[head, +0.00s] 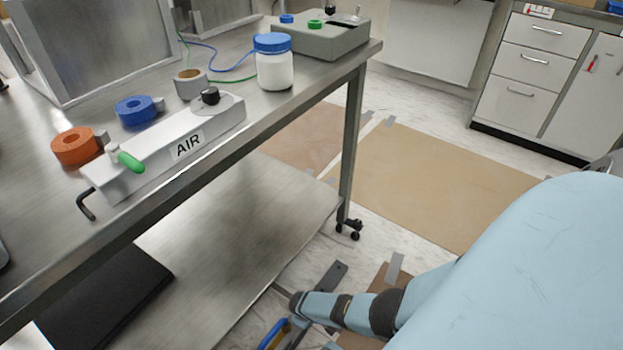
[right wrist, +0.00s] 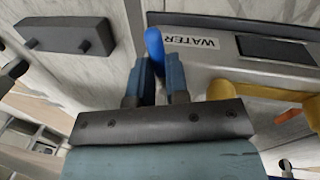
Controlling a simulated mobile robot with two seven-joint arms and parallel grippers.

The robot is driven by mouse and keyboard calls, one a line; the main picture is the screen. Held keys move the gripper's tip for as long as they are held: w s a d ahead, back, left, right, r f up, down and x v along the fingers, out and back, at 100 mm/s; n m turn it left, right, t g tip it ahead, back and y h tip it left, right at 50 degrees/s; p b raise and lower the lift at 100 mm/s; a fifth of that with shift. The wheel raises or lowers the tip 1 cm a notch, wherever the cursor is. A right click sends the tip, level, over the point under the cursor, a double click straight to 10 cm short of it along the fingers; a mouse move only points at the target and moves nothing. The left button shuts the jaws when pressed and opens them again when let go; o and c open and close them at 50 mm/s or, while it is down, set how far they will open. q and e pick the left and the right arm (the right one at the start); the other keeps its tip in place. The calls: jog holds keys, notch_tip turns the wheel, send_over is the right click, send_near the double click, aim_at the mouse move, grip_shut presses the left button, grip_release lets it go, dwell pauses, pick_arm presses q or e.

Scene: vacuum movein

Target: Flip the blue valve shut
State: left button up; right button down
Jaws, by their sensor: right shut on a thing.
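The blue valve handle (right wrist: 153,44) rises beside a grey panel with a WATER label (right wrist: 195,42) in the right wrist view. My right gripper (right wrist: 160,66) is shut on this handle, with its fingers on both sides of the lower part. The fingers and gripper body hide the handle's base, so how it joins the panel cannot be seen. My left gripper is not in view. A large light blue part of my own body fills the right of the head view.
A metal table (head: 290,108) carries an AIR panel with a green handle (head: 130,161), tape rolls, a blue-lidded jar (head: 274,66) and a grey box (head: 325,40). In the wrist view, a yellow part (right wrist: 255,92) lies right of my gripper and a dark bar (right wrist: 66,36) to its left.

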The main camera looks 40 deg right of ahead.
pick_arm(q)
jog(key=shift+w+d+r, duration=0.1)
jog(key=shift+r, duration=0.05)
pick_arm(e)
jog(key=shift+a+m, duration=0.15)
jog(key=shift+m, duration=0.15)
jog(key=c, duration=1.1)
grip_release()
jog(key=shift+r, duration=0.1)
jog(key=shift+r+p, duration=0.3)
jog(key=shift+p, duration=0.05)
pick_arm(q)
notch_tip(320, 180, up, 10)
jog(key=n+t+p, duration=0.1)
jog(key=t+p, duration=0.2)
jog(key=p, duration=0.4)
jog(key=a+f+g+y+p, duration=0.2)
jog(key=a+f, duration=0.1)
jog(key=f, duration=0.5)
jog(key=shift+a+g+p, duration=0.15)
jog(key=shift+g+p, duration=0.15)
jog(key=shift+p, duration=0.05)
pick_arm(e)
notch_tip(320, 180, up, 13)
jog(key=a, duration=0.2)
jog(key=shift+s+a, duration=0.25)
jog(key=shift+s, duration=0.15)
jog(key=shift+f, duration=0.15)
